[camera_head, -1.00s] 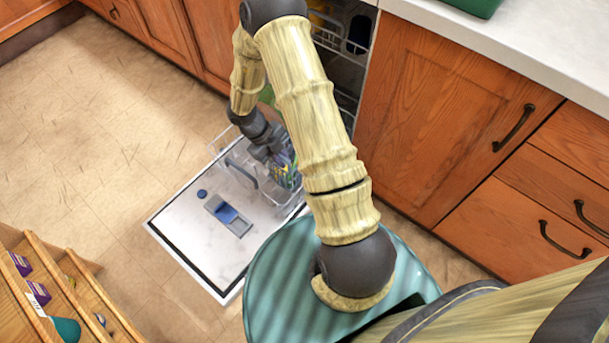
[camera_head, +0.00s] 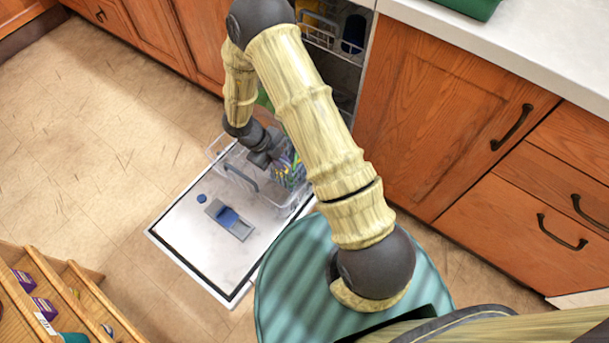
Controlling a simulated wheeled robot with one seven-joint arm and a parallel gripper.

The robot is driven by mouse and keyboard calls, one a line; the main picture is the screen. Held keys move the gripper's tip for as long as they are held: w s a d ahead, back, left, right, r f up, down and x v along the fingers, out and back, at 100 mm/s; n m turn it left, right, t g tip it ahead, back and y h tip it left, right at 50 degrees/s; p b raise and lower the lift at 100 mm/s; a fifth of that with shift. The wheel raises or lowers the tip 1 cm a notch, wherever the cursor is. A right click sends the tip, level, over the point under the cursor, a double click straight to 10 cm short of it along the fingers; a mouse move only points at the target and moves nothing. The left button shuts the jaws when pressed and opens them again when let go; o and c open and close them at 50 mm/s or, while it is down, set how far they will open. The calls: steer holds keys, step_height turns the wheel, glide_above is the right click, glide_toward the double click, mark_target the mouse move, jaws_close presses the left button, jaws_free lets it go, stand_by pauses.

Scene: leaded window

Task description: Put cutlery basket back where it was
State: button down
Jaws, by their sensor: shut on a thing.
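The cutlery basket (camera_head: 291,172) is a pale see-through holder with several coloured pieces of cutlery in it. It is at the end of my arm, above the open dishwasher door, over or in the front of the lower rack (camera_head: 236,162). My gripper (camera_head: 268,158) is at the basket's left side and is shut on it. My arm hides part of the basket and the fingertips. I cannot tell whether the basket touches the rack. The dishwasher door (camera_head: 183,238) lies folded down, with a blue and grey detergent dispenser (camera_head: 230,219) on it.
The upper rack (camera_head: 330,40) is inside the dishwasher, with yellow and dark blue items. Wooden cabinets (camera_head: 445,110) flank the dishwasher under a white counter (camera_head: 540,45). A wooden shelf unit (camera_head: 75,290) with small boxes stands at the lower left. The tiled floor (camera_head: 90,130) is clear.

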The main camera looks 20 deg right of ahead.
mark_target(283, 172)
steer(key=shift+f+b, duration=1.25)
steer(key=shift+f, duration=1.9)
steer(key=shift+f+b, duration=0.85)
steer(key=shift+f, duration=1.1)
steer(key=shift+r, duration=0.1)
steer(key=c, duration=1.5)
jaws_free()
